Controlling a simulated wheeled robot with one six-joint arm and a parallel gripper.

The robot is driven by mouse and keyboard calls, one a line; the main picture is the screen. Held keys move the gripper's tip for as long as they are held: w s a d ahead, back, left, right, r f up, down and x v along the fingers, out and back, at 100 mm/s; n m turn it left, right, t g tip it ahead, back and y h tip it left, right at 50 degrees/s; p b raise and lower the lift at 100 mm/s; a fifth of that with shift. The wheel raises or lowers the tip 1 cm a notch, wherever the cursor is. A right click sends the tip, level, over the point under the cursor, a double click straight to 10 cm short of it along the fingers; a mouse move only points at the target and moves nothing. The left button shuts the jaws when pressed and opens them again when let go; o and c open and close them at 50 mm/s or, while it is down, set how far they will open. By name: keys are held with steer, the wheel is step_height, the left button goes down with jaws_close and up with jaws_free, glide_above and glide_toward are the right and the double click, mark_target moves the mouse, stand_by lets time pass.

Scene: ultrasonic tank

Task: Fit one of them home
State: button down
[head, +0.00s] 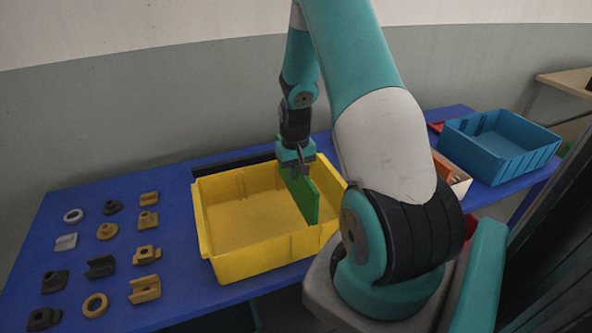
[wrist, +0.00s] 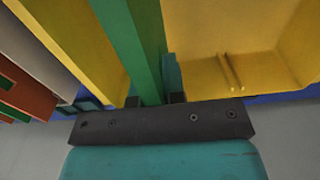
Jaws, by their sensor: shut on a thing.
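A green flat panel (head: 304,200) stands upright in the right part of the yellow bin (head: 262,263), running across it. My gripper (head: 297,167) is shut on the panel's top edge near the bin's far wall. In the wrist view the panel (wrist: 128,42) runs away from my gripper (wrist: 155,100), with yellow bin surfaces (wrist: 205,50) on both sides. A pair of raised ribs (wrist: 231,72) shows on a bin wall to the right of the panel. The panel's lower edge is hidden, so I cannot tell whether it sits in a slot.
Several small grey, dark and tan parts (head: 107,231) lie in rows on the blue table (head: 180,300), left of the bin. A blue bin (head: 490,160) stands at the right. A pale box with orange contents (head: 446,170) is partly hidden behind my arm.

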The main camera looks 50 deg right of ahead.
mark_target(296, 192)
steer(key=shift+f+b, duration=2.6)
steer(key=shift+f, duration=1.25)
steer(key=c, duration=1.1)
jaws_free()
step_height(296, 192, up, 18)
steer(key=shift+f, duration=0.25)
